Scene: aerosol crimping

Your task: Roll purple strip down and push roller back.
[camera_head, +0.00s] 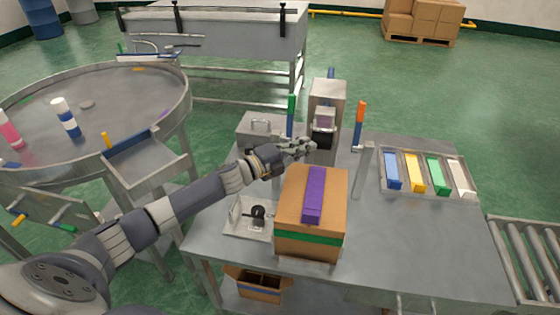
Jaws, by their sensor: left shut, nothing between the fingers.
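The purple strip (314,194) lies along the middle of the top of a brown box (290,205) on the metal table. My left gripper (309,147) reaches in from the left, behind the box and in front of the grey upright machine (327,95). It looks shut and empty, with its fingertips beside a black part (322,140) low on the machine. I cannot tell whether they touch or whether this part is the roller. A small black round part (258,214) sits on a light tray left of the box. My right gripper is not in view.
A green-handled post (291,105) and an orange-handled post (360,115) flank the machine. A tray (427,198) of blue, yellow, green and white blocks lies to the right. A round table (90,105) stands left, a roller conveyor (528,260) right. The table's front right is clear.

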